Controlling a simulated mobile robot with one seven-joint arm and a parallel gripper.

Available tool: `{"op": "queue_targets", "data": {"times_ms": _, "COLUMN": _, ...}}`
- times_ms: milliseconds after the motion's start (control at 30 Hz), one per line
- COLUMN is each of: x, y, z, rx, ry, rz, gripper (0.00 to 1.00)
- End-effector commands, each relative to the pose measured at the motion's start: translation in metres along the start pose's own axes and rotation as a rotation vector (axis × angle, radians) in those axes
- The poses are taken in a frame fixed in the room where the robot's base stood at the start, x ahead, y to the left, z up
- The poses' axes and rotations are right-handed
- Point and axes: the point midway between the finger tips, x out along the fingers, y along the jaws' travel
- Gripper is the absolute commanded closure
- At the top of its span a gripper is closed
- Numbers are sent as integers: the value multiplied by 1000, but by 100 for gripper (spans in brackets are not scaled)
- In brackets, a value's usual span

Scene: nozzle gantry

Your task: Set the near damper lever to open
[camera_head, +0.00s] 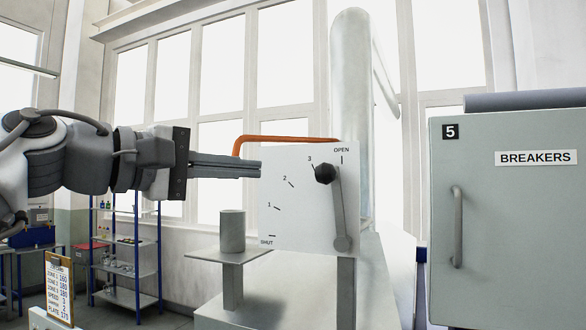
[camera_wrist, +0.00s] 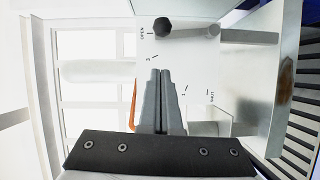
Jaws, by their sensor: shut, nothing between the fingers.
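The damper lever (camera_head: 340,215) is a grey arm with a black knob (camera_head: 325,174) on a white scale plate (camera_head: 290,215). The plate is marked SHUT, 1, 2, 3 and OPEN. The lever stands nearly upright from its pivot at the plate's lower right. Its knob end is at the OPEN mark, just past 3. In the wrist view the knob (camera_wrist: 163,27) also lines up with the OPEN mark. My gripper (camera_head: 259,170) is shut and empty, left of the knob and apart from it. Its fingertips (camera_wrist: 160,73) point towards the plate.
An orange pipe (camera_head: 285,138) runs behind the plate's top. A grey cylinder (camera_head: 232,231) stands on a small platform below my gripper. A large breaker cabinet (camera_head: 510,220) is at the right. A tall pale column (camera_head: 350,80) rises behind the plate.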

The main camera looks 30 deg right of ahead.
Motion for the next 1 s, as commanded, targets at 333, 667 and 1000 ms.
{"op": "queue_targets", "data": {"times_ms": 333, "x": 56, "y": 1, "z": 18, "rx": 2, "ry": -1, "rz": 1, "gripper": 100}}
{"op": "queue_targets", "data": {"times_ms": 667, "x": 67, "y": 1, "z": 28, "rx": 2, "ry": 1, "rz": 3, "gripper": 100}}
{"op": "queue_targets", "data": {"times_ms": 1000, "x": 69, "y": 2, "z": 32, "rx": 22, "ry": 2, "rz": -8, "gripper": 100}}
